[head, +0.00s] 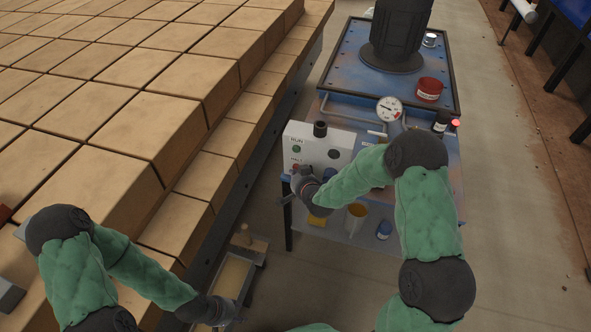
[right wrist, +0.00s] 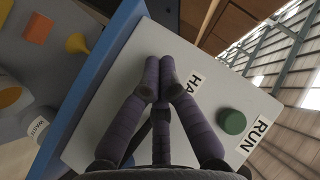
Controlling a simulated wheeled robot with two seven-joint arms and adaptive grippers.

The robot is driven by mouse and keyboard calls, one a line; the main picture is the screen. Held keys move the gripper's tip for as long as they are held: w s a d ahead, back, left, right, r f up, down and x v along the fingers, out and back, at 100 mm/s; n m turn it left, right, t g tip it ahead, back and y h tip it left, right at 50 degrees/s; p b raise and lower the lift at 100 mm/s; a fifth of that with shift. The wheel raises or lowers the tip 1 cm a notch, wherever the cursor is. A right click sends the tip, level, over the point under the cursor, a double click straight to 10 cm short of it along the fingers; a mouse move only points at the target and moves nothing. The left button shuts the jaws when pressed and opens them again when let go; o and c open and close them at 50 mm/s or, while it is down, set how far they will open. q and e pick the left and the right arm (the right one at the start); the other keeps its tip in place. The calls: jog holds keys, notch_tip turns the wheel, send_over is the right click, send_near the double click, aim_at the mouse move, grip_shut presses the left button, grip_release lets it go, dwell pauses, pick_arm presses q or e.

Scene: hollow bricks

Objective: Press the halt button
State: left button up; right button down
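The white control box (head: 322,150) stands on the blue bench. It carries a RUN label with a green button (head: 296,149), which also shows in the right wrist view (right wrist: 231,121). Below it in the head view is the HALT label, with a small reddish bit of the halt button (head: 295,168) beside my right gripper (head: 297,178). In the right wrist view my right gripper (right wrist: 159,68) has its fingertips together and empty at the box face, beside the partly covered HALT label (right wrist: 190,88). The fingers hide the halt button there; contact cannot be told. My left gripper (head: 218,312) is low at the bottom, its fingers unclear.
Stacked hollow bricks (head: 150,120) fill the left. The bench holds a pressure gauge (head: 389,108), a red tin (head: 429,88) and a dark machine column (head: 396,35). A yellow funnel (right wrist: 77,43) and a white container (right wrist: 38,129) are below the box. Open floor lies right.

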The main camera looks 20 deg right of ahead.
jog(key=shift+s+a, duration=0.1)
jog(key=s+a, duration=0.2)
jog(key=s, duration=0.1)
jog(key=s+a, duration=0.1)
jog(key=s, duration=0.1)
jog(key=shift+a, duration=0.15)
dwell(0.5)
dwell(0.3)
jog(key=s+a+f+n+g+y+p, duration=0.1)
jog(key=s+f+g, duration=0.3)
jog(key=s, duration=0.5)
jog(key=s+a+f+n+g+y+p, duration=0.1)
jog(key=s+a+f+g+p, duration=0.2)
jog(key=s, duration=0.7)
jog(key=s+a+f+n+g+y+p, duration=0.1)
jog(key=s+a+f+n+g+p, duration=0.1)
jog(key=s+f+g, duration=0.3)
jog(key=s+p, duration=0.1)
jog(key=s, duration=0.3)
jog(key=shift+s, duration=0.2)
